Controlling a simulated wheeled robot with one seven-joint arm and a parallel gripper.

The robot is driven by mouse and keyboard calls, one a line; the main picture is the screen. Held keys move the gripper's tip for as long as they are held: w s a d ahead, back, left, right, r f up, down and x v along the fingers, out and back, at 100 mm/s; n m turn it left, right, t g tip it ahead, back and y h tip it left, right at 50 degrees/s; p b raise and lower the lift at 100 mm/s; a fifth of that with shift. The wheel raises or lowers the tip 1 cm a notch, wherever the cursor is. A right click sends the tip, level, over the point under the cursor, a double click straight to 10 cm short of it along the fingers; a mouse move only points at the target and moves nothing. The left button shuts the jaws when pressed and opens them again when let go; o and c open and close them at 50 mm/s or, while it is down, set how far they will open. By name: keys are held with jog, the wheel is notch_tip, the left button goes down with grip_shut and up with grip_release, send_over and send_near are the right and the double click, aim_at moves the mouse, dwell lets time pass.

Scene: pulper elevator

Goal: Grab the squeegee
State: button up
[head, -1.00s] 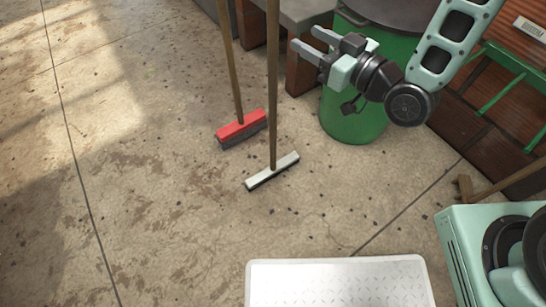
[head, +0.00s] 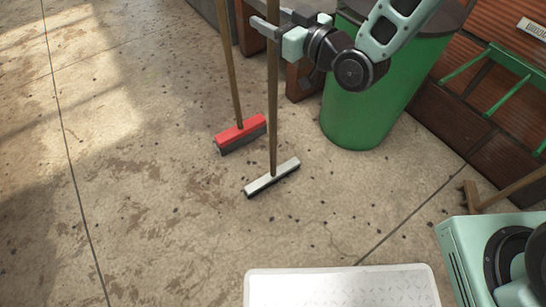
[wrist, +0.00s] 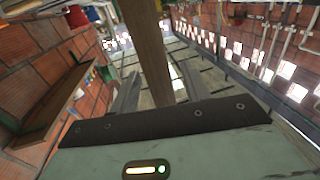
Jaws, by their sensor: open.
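The squeegee (head: 272,178) stands upright, with a pale grey head on the floor and a long wooden handle rising past the top of the head view. My gripper (head: 266,18) is open at the upper part of the handle, near the top edge. In the wrist view the wooden handle (wrist: 150,50) runs between the two spread fingers (wrist: 158,88). Whether a finger touches the handle cannot be told. The handle's top end is out of the head view.
A red-headed broom (head: 240,133) stands close behind and left of the squeegee. A green barrel (head: 365,115) stands to the right, below my arm. Another wooden-handled tool (head: 472,196) lies at the right. The floor at left is clear.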

grip_shut()
jog(key=shift+r, duration=0.1)
dwell(1.3)
